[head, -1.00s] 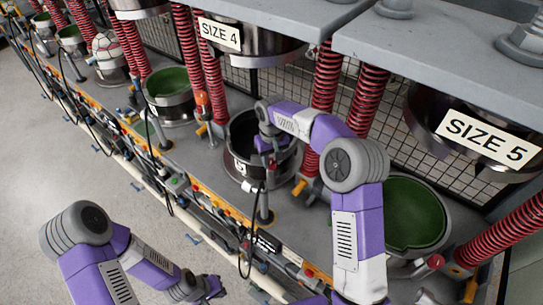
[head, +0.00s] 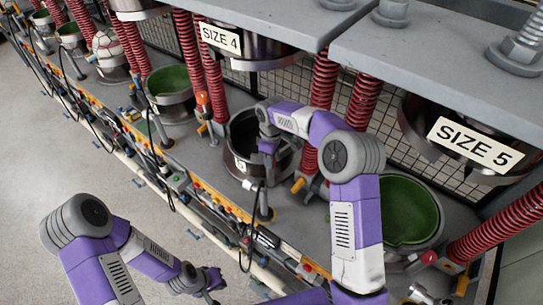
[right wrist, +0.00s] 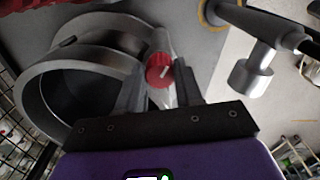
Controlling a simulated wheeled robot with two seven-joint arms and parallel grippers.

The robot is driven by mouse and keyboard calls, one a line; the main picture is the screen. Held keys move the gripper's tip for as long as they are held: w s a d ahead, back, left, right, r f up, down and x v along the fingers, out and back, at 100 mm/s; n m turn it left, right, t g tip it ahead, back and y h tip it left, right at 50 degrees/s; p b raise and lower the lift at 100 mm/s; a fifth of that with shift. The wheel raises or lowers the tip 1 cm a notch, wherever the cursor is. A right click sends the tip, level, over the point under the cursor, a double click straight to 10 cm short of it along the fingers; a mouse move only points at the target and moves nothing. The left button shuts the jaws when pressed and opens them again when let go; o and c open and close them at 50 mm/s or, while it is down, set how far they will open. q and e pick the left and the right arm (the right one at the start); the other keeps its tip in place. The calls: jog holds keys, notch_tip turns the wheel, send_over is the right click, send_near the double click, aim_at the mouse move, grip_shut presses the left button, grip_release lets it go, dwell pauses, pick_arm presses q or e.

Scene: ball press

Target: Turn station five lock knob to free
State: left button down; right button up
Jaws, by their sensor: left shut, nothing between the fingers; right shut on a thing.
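A round red knob (right wrist: 159,70) with a white pointer line shows in the right wrist view, beside an open metal cup (right wrist: 85,75). My right gripper (right wrist: 158,85) is shut on this knob, a finger on either side. In the head view my right gripper (head: 269,172) reaches down at the front of a dark open cup (head: 240,128); the knob is hidden there. The SIZE 5 sign (head: 473,145) is on the press head at right, above a green-lined cup (head: 405,212). My left gripper (head: 213,281) is shut and empty, low over the floor.
A grey post with a cylindrical end (right wrist: 252,75) stands close to my right gripper. Red springs (head: 362,100) and grey upper plates (head: 430,65) surround the cups. Cables and hoses run along the bench's front edge. The floor (head: 70,160) at left is clear.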

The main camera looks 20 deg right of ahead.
jog(key=shift+w+r+n, duration=0.1)
jog(key=shift+n, duration=0.2)
jog(key=o, duration=0.9)
jog(key=shift+o, duration=0.7)
jog(key=shift+d, duration=0.1)
